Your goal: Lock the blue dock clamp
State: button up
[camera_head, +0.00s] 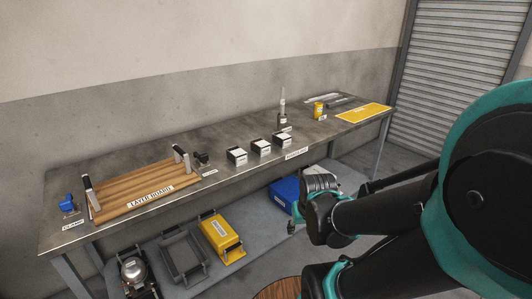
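A small blue clamp-like piece (68,203) stands at the far left end of the metal workbench (226,140), with a label in front of it that seems to read "CLAMP". It is too small to tell whether it is locked. A larger blue block (285,193) sits on the lower shelf, towards the right; no clamp can be made out on it. My black and teal arm fills the right side, well away from the blue clamp-like piece.
A wooden board (140,190) with upright handles lies beside the blue piece. Several small boxes (261,149) and a yellow mat (364,114) are further right. The lower shelf holds a yellow block (221,234), a grey frame (183,256) and a silver rounded part (132,270).

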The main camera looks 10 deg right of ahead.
aim_at(68, 205)
jog(key=u, duration=1.6)
